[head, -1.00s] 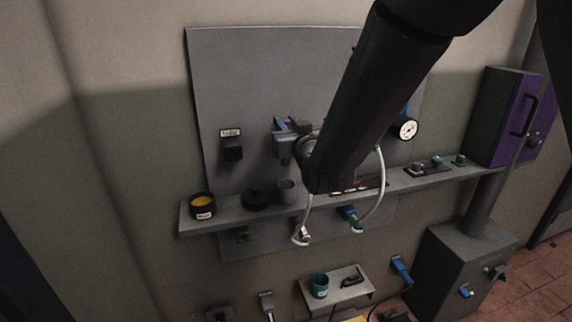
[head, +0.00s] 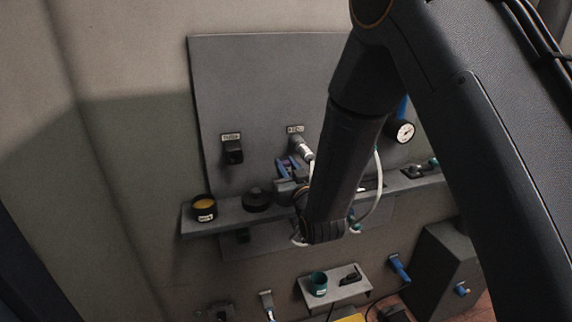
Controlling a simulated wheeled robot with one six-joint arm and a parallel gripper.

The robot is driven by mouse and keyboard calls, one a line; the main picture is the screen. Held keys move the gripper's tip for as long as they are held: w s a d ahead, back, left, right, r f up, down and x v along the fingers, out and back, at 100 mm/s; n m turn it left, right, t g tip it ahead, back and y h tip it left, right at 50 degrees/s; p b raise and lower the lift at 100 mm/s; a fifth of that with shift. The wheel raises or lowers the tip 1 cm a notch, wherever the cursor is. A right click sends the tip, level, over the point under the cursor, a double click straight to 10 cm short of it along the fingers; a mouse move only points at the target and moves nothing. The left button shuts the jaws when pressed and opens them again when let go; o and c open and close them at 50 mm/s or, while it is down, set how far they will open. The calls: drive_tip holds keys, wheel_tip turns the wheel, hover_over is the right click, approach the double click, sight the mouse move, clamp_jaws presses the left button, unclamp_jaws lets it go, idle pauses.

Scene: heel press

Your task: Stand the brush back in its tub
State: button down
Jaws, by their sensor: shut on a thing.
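My gripper (head: 288,172), with blue parts, is partly in view to the left of my dark wrist, just above the long shelf. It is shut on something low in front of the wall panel. The brush itself cannot be made out, as my gripper and wrist cover that spot. The grey cup on the shelf, beside the round black piece, is now hidden behind my gripper. A black tub (head: 204,214) with yellow contents and a white label stands at the shelf's left end. A teal cup (head: 318,284) stands on the small lower shelf.
The grey shelf (head: 226,221) carries a round black piece (head: 257,199) left of my gripper. A connector (head: 303,149) sticks out of the panel above it. A white hose (head: 374,192) loops right of my wrist. A gauge (head: 404,133) is further right.

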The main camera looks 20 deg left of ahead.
drive_tip(key=shift+f, duration=0.1)
drive_tip(key=c, duration=1.5)
unclamp_jaws()
drive_tip(key=shift+c, duration=0.2)
drive_tip(key=shift+r, duration=0.2)
drive_tip(key=b+v, duration=0.4)
drive_tip(key=v, duration=0.8)
drive_tip(key=shift+f, duration=0.1)
